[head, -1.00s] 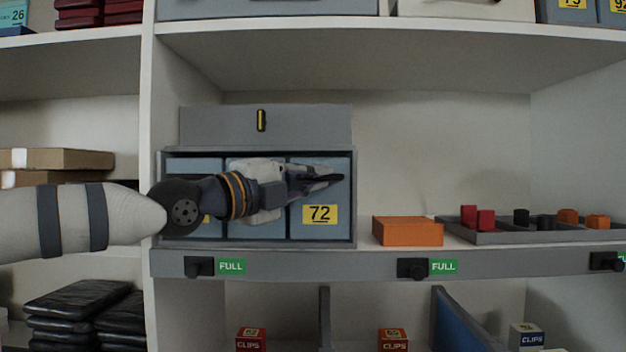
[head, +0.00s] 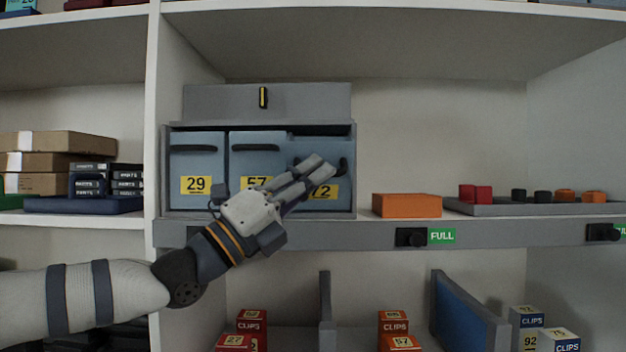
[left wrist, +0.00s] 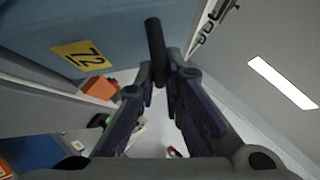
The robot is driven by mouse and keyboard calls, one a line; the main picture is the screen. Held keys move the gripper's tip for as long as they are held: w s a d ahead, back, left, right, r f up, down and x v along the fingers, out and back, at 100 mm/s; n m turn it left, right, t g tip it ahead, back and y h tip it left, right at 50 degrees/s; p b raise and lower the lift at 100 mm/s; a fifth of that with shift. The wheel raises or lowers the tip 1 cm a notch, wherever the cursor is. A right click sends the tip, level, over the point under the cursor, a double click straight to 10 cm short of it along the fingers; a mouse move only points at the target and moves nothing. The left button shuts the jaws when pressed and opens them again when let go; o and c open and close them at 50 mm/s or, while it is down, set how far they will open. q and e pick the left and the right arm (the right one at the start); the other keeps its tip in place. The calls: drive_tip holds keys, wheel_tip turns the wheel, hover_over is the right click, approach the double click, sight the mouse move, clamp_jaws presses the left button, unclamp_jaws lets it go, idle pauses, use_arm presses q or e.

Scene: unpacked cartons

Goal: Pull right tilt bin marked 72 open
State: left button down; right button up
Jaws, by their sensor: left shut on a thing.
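The right tilt bin marked 72 (head: 300,146) is a blue-grey bin with a yellow label, at the right of a grey cabinet (head: 267,101). Its top edge sits lower and farther forward than its neighbours', with a dark gap above, so it looks tilted slightly out. My left gripper (head: 326,168) is shut on its dark handle (head: 344,166) and covers part of the label. In the left wrist view, the dark handle (left wrist: 154,38) lies between the fingertips (left wrist: 162,72), beside the bin's face and 72 label (left wrist: 82,55). My right gripper is not in view.
Bins marked 29 (head: 196,163) and 57 (head: 257,146) are shut beside it. An orange box (head: 407,205) and a grey tray (head: 530,209) with small blocks stand to the right on the shelf. The space above them is clear.

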use_arm(q)
drive_tip(key=shift+s+f+m+g+h+b, duration=0.25)
drive_tip(key=shift+f+m+g+h+b, duration=0.2)
drive_tip(key=shift+m, duration=0.35)
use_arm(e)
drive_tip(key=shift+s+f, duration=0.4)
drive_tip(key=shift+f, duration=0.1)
use_arm(q)
drive_tip(key=c, duration=1.7)
unclamp_jaws()
drive_tip(key=v, duration=1.2)
drive_tip(key=shift+f, duration=0.1)
drive_tip(key=shift+d, duration=0.1)
